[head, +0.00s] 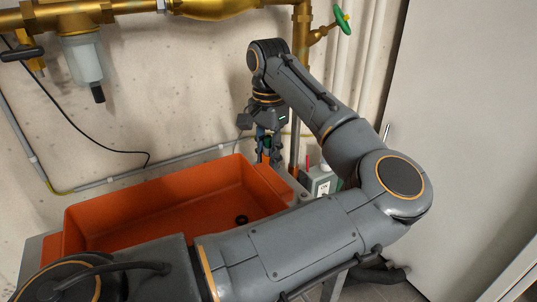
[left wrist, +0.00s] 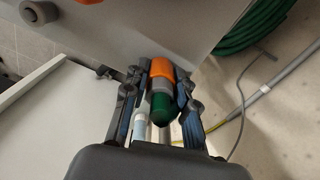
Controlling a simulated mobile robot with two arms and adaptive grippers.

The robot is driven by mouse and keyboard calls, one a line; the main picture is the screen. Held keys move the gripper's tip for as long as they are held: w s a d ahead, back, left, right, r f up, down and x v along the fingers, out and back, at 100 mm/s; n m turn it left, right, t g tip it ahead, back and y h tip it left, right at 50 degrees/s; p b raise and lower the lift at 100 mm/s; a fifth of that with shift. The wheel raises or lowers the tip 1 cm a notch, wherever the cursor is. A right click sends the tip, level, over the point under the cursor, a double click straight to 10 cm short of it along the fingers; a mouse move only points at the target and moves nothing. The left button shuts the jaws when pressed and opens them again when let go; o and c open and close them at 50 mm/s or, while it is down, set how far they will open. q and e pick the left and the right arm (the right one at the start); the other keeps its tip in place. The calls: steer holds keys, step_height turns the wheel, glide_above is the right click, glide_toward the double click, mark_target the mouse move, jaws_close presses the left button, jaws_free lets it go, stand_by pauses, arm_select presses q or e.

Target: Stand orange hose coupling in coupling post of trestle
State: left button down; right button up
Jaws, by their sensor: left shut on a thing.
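My left gripper (head: 268,152) points down beside the right rear corner of the orange tub. In the left wrist view its fingers (left wrist: 162,92) are closed on the orange hose coupling (left wrist: 161,69), which shows an orange part, a grey band and a dark green rounded end. In the head view the held piece is small and mostly hidden by the fingers. The trestle's grey top (left wrist: 190,28) shows below the gripper in the left wrist view. I cannot make out the coupling post. My right gripper is not in view.
The orange tub (head: 150,198) fills the left of the grey top. A grey box with a label (head: 321,183) stands right of the gripper. Brass pipes (head: 200,8) and a green-handled valve (head: 342,19) are on the wall. A green hose (left wrist: 255,27) lies on the floor.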

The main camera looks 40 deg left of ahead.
arm_select(q)
steer(key=c, duration=1)
jaws_free()
step_height(320, 180, up, 12)
steer(key=shift+r, duration=0.1)
